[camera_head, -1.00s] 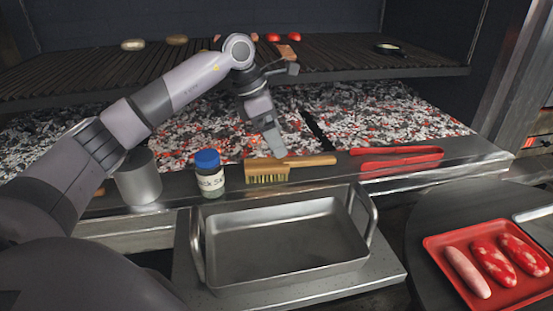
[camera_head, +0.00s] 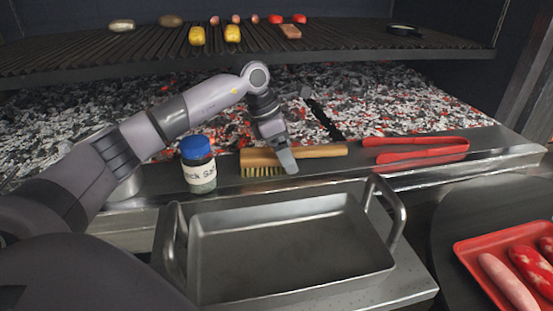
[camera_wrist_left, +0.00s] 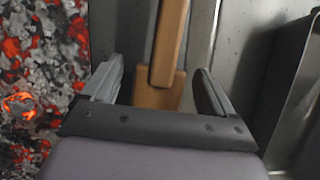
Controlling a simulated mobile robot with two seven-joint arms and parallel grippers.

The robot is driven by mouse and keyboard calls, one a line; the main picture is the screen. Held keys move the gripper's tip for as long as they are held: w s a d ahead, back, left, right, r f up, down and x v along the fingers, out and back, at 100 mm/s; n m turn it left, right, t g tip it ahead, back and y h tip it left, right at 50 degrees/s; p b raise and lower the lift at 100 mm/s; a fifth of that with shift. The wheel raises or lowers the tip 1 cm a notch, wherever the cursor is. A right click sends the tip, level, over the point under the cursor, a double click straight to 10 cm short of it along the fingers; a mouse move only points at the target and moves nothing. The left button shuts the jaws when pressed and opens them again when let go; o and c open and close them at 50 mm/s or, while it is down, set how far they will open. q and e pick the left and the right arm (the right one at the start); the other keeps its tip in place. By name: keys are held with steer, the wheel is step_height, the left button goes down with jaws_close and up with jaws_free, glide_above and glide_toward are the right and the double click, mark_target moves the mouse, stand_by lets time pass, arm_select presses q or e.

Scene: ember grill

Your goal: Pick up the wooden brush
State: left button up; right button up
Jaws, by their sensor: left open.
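The wooden brush (camera_head: 318,151) lies on the metal ledge in front of the coals, its bristles at the left end and its handle pointing right. My left gripper (camera_head: 286,156) is at the brush, near where the head meets the handle. In the left wrist view the brush (camera_wrist_left: 168,45) runs between the two open fingers of my left gripper (camera_wrist_left: 158,88), with part of its head hidden behind the gripper body. I cannot tell whether the fingers touch the wood. My right gripper is not in view.
A blue-capped salt jar (camera_head: 198,166) stands left of the brush and red tongs (camera_head: 415,150) lie to its right. A steel roasting pan (camera_head: 290,213) with raised handles sits in front. The grill grate (camera_head: 340,55) with food is above the coals.

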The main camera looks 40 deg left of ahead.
arm_select(q)
steer(key=shift+x, duration=0.75)
steer(key=c, duration=1.2)
steer(key=shift+r, duration=0.1)
step_height(320, 180, up, 20)
steer(key=shift+f+p, duration=0.1)
steer(key=shift+p, duration=0.85)
steer(key=o, duration=0.3)
